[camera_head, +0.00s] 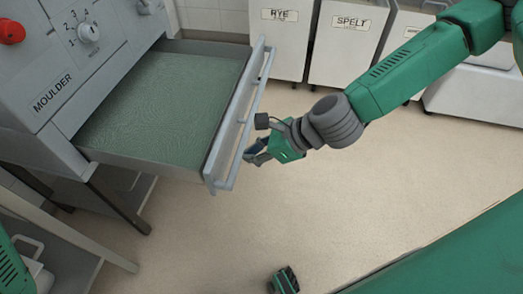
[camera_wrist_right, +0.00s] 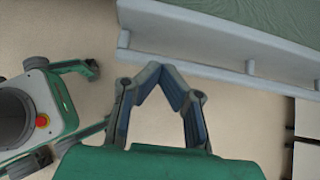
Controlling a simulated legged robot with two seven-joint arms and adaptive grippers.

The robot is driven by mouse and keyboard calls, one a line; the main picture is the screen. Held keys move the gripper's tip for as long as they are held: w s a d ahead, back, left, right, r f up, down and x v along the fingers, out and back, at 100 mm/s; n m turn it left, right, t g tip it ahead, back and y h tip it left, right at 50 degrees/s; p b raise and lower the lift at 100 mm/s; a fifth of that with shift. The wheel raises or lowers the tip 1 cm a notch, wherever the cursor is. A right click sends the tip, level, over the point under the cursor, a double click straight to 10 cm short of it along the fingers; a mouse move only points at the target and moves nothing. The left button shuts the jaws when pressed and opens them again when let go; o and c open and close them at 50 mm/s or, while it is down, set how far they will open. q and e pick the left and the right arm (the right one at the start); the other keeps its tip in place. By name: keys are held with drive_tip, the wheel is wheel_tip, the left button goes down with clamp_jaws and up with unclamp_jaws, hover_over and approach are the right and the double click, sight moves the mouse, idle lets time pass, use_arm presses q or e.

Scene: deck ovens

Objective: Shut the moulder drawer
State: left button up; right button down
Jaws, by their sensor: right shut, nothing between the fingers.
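The moulder drawer (camera_head: 160,100) is pulled out of the grey moulder (camera_head: 60,75), with a green textured floor inside. Its pale grey front carries a long handle rail (camera_head: 246,117). My right gripper (camera_head: 252,156) is shut and empty on the outer side of the drawer front, close to the rail's near half. My left gripper is not in view.
Bins labelled rye (camera_head: 278,40) and spelt (camera_head: 345,45) stand along the back wall. A control panel with a dial (camera_head: 88,32) and red button (camera_head: 10,32) is on the moulder. The tan floor (camera_head: 210,235) before the drawer is mostly clear.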

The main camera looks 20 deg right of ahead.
sight(218, 158)
drive_tip(key=w+a, duration=0.1)
drive_tip(key=w+a+f, duration=0.1)
drive_tip(key=a, duration=0.1)
drive_tip(key=w+a+b, duration=0.1)
drive_tip(key=shift+a+f, duration=0.3)
drive_tip(key=shift+f, duration=0.1)
drive_tip(key=shift+w+a, duration=0.15)
drive_tip(key=shift+a, duration=0.2)
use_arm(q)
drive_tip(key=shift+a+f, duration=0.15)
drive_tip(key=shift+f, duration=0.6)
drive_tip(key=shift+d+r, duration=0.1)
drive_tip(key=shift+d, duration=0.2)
use_arm(e)
drive_tip(key=shift+d, duration=0.25)
